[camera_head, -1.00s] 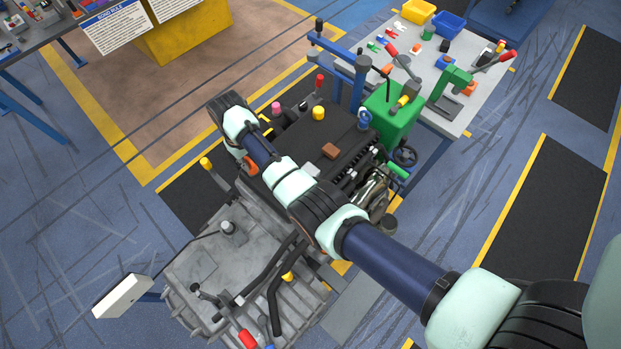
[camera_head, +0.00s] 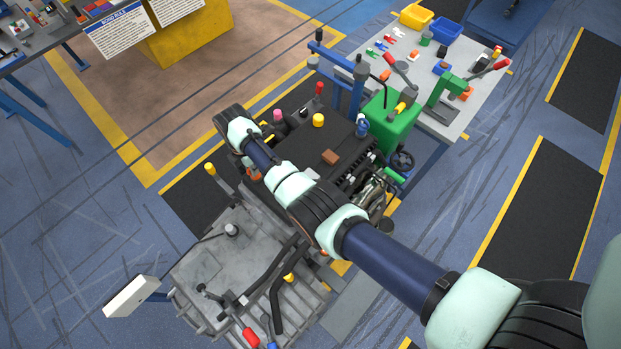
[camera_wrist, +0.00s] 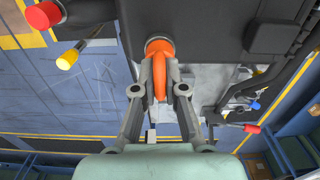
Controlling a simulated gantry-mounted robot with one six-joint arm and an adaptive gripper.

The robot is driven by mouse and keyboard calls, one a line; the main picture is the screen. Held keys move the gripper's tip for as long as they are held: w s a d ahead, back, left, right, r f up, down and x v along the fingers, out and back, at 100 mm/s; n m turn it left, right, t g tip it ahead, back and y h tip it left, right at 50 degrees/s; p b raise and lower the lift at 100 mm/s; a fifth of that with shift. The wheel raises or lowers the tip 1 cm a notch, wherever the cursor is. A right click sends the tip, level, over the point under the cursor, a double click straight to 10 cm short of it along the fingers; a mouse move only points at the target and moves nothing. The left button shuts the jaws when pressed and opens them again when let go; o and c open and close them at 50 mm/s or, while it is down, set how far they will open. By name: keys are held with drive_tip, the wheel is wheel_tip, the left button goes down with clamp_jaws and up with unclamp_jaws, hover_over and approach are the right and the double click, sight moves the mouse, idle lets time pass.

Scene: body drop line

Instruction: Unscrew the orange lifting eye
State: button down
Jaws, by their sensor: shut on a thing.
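The orange lifting eye (camera_wrist: 158,47) is in the upper middle of the wrist view, against the edge of a dark engine block (camera_wrist: 195,20). My gripper (camera_wrist: 160,95) has its two grey fingers on either side of the lower part of the eye and is shut on it. The fingers cover part of the eye, and its thread is hidden. In the head view the engine (camera_head: 320,150) is in the middle, and my arm passes over it. A bit of orange (camera_head: 253,174) shows below my wrist there; the fingers are too small to make out.
A grey metal casing (camera_head: 235,260) with hoses and coloured knobs is in front of the engine. A blue post (camera_head: 357,88) and a green machine (camera_head: 390,118) stand behind it, beside a cluttered table (camera_head: 455,50). A red knob (camera_wrist: 43,15) and yellow knob (camera_wrist: 67,60) are left of my gripper.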

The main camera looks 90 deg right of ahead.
drive_tip(key=n, duration=0.5)
drive_tip(key=shift+s+f+n, duration=0.15)
drive_tip(key=shift+f+n, duration=0.05)
drive_tip(key=shift+n, duration=0.1)
drive_tip(key=n, duration=0.3)
drive_tip(key=shift+f+n, duration=0.1)
drive_tip(key=shift+n, duration=0.2)
drive_tip(key=c, duration=1.2)
unclamp_jaws()
drive_tip(key=shift+o, duration=0.2)
drive_tip(key=shift+d, duration=0.1)
drive_tip(key=shift+r+p, duration=0.2)
drive_tip(key=shift+p, duration=0.1)
drive_tip(key=shift+r, duration=0.3)
wheel_tip(320, 180, up, 11)
drive_tip(key=shift+r, duration=0.1)
